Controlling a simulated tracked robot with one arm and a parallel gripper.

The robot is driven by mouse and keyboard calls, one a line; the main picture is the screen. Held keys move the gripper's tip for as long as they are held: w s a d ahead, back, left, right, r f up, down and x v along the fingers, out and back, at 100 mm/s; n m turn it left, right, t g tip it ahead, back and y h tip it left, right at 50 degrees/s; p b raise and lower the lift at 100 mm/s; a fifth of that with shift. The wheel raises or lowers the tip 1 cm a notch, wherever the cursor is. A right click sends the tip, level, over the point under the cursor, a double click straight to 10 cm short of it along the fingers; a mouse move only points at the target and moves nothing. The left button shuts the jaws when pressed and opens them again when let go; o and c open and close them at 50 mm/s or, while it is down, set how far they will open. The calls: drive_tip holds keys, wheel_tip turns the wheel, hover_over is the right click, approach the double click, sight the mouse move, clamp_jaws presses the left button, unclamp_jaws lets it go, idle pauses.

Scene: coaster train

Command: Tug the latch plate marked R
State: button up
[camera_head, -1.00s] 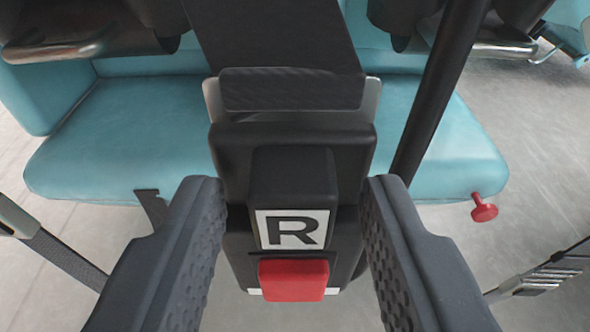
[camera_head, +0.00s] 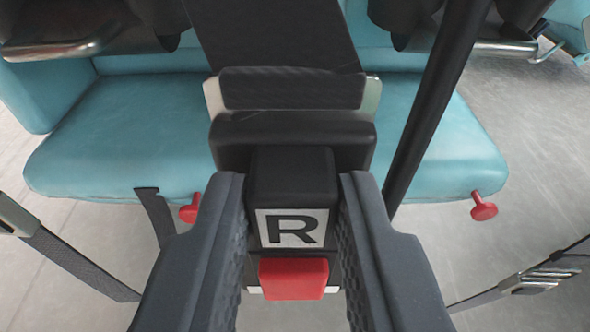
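The latch plate marked R (camera_head: 292,175) is a black block with a white label bearing a black R. It sits in the middle of the camera view, below a wide black strap (camera_head: 275,35). A red button (camera_head: 293,278) shows just under the label. My gripper (camera_head: 293,215) has one dark grey finger on each side of the block. The ribbed pads lie close against its left and right sides and look to be touching it. The fingers hide parts of the black housing around the button.
A turquoise seat (camera_head: 120,140) spreads behind the strap. A slanted black bar (camera_head: 430,110) passes close on the right. Red knobs stand at the seat's front edge, one at the right (camera_head: 483,206). Loose belts (camera_head: 80,263) hang at both lower sides over grey floor.

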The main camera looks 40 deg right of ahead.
drive_tip(key=o, duration=0.4)
drive_tip(key=shift+r, duration=0.1)
drive_tip(key=shift+s+a, duration=0.1)
